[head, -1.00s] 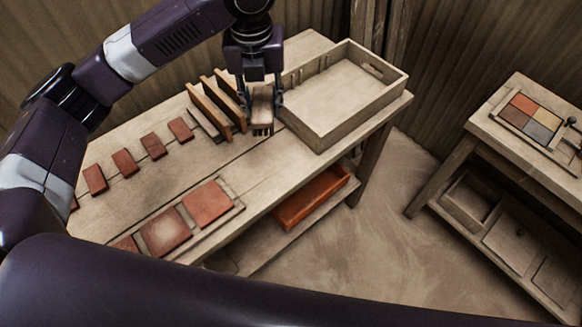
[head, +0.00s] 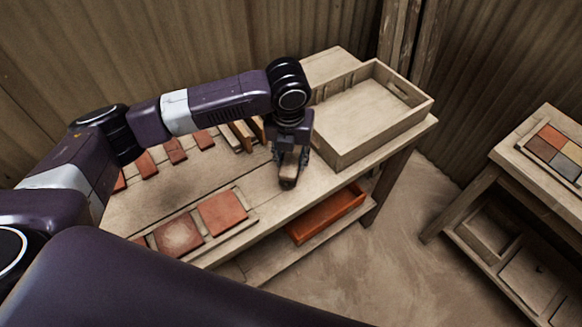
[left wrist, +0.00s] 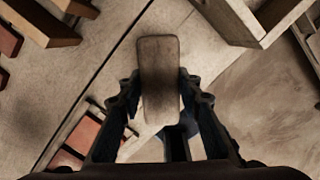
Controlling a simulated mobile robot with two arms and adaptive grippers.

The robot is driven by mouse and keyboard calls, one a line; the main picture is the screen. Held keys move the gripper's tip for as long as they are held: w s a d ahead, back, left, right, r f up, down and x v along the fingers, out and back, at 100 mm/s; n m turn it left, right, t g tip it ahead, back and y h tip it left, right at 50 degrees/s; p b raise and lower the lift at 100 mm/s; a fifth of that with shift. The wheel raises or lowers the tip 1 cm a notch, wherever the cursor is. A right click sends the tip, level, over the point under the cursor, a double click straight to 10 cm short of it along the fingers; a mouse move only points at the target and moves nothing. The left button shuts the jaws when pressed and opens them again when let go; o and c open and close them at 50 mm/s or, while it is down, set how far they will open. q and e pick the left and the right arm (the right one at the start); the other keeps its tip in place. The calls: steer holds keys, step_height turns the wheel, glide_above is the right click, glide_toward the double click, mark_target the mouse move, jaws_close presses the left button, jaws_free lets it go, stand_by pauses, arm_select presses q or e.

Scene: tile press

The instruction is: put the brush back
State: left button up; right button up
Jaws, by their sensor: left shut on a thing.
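The brush (head: 289,177) is a wooden block with a darker end. My left gripper (head: 290,157) is shut on it and holds it over the front part of the table, left of the wooden tray. In the left wrist view the brush (left wrist: 159,75) sits between the two fingers of the left gripper (left wrist: 158,95), its flat wooden back towards the camera. I cannot tell how high it is above the table top. My right gripper is not in view.
An empty wooden tray (head: 345,147) stands at the table's right end. Upright wooden boards (head: 241,136) stand behind my arm. Red tiles (head: 222,212) lie along the front edge, others at the back. An orange bin (head: 326,214) sits on the shelf below. A side table (head: 507,154) stands at right.

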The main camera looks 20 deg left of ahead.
mark_target(290, 164)
arm_select(q)
steer(key=shift+f+p, duration=0.3)
steer(key=shift+f, duration=1.95)
steer(key=shift+f, duration=0.15)
steer(key=o, duration=1.1)
steer(key=shift+o, duration=0.2)
steer(key=r, duration=0.4)
steer(key=s+r+b, duration=0.1)
steer(key=r, duration=0.3)
steer(key=r+b, duration=0.1)
steer(key=r, duration=0.3)
steer(key=shift+s+r, duration=0.15)
steer(key=shift+s, duration=0.05)
steer(key=shift+s+d, duration=0.1)
